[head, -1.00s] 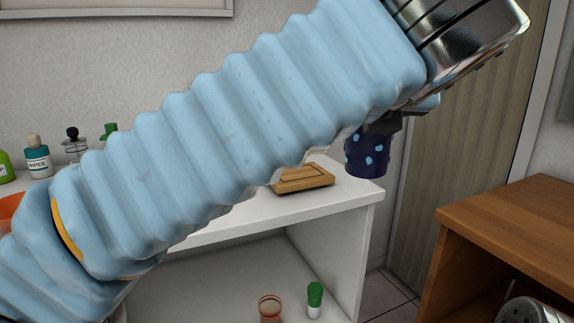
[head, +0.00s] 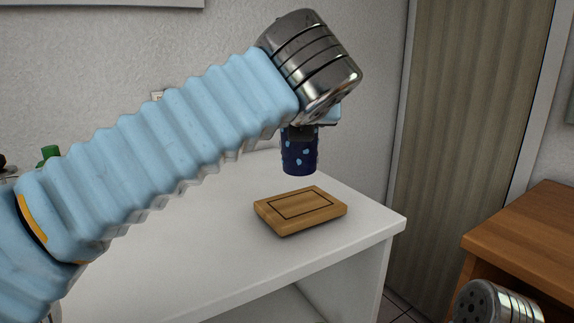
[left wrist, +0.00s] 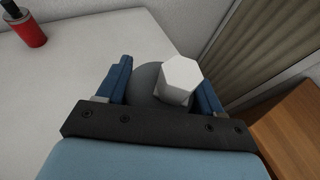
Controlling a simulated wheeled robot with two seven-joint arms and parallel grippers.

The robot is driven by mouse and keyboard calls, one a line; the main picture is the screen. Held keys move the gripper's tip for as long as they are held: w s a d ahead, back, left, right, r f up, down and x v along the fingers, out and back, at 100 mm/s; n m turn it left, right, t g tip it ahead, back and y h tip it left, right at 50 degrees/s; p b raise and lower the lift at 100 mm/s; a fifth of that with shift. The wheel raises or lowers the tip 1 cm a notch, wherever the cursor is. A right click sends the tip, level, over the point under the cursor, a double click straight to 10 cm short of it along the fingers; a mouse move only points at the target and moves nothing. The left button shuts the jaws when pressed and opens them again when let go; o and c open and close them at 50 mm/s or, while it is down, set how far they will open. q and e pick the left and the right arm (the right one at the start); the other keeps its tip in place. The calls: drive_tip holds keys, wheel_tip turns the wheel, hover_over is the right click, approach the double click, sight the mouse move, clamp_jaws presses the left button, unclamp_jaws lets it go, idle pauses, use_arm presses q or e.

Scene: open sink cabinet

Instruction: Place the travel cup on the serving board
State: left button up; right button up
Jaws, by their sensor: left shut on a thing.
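The travel cup (head: 299,156) is dark blue with light blue spots. It hangs upright in my left gripper (head: 308,130), which is shut on its upper part. In the left wrist view, the fingers (left wrist: 165,85) flank the cup's round grey top (left wrist: 148,80) with its white six-sided piece. The wooden serving board (head: 302,207), with a dark inlaid rectangle, lies empty on the white counter. In the head view the cup's bottom shows just above the board's back edge, apart from it. The exact height is hard to tell.
The white counter (head: 210,255) is clear around the board and ends close to its right. A red container (left wrist: 32,33) with a dark top stands at upper left in the left wrist view. A brown wooden cabinet (head: 530,225) stands at right.

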sight(286, 159)
use_arm(q)
drive_tip(key=w+f, duration=0.1)
drive_tip(key=f, duration=0.1)
drive_tip(key=w+a+f+b, duration=0.1)
drive_tip(key=w+f, duration=0.1)
drive_tip(key=f, duration=0.1)
drive_tip(key=w+a+f+b, duration=0.1)
drive_tip(key=w+f, duration=0.1)
drive_tip(key=f, duration=0.1)
drive_tip(key=shift+w+a+f, duration=0.1)
drive_tip(key=shift+f, duration=0.55)
drive_tip(key=shift+f, duration=0.1)
drive_tip(key=o, duration=1.1)
drive_tip(key=shift+c, duration=0.2)
drive_tip(key=shift+s+r, duration=0.2)
drive_tip(key=shift+s, duration=0.05)
drive_tip(key=v, duration=1.1)
drive_tip(key=shift+s+r, duration=0.15)
drive_tip(key=shift+s, duration=0.1)
